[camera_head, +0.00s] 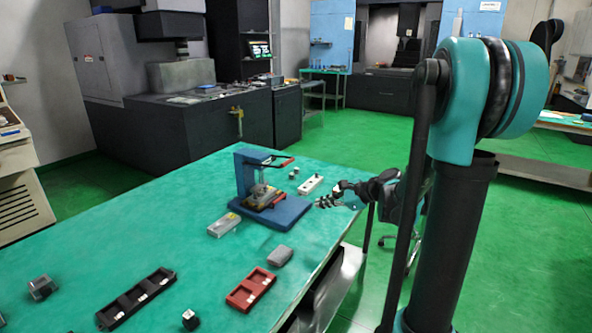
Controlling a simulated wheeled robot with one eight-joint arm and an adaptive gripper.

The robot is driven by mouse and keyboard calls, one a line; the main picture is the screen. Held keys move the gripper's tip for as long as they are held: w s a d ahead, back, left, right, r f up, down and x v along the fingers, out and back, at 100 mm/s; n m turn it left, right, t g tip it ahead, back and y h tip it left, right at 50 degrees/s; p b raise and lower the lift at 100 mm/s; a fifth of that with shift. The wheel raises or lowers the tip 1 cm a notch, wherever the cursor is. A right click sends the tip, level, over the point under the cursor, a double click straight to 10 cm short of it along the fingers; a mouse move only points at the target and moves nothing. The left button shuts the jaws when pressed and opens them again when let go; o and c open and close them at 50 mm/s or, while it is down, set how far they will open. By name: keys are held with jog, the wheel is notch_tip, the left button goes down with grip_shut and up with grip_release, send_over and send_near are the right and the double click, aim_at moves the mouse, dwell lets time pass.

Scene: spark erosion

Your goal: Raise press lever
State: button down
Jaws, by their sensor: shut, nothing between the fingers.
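A blue press (243,176) stands upright on its blue base plate (290,213) on the green table. Its press lever (284,162) has a red handle and sticks out to the right near the top of the frame, about level. A grey and brown fixture (263,196) sits under the press head. My gripper (322,203) is shut and empty, just right of the base plate and lower than the lever, apart from the lever. Whether it touches the plate or table is too small to tell.
A light grey box (224,225), a grey block (280,256), a red tray (239,303) and a black tray (112,317) lie nearer. The table's right edge runs below my arm.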

jog(key=w+r+m+t+y, duration=0.2)
jog(key=w+r+m+y, duration=0.1)
jog(key=w+m, duration=0.3)
jog(key=shift+w+d+r, duration=0.45)
jog(key=shift+w+r, duration=0.25)
jog(key=shift+w, duration=0.3)
jog(key=w+a+r, duration=0.1)
jog(key=w+a, duration=0.5)
jog(key=a, duration=0.4)
jog(key=shift+r, duration=0.15)
jog(key=shift+s, duration=0.1)
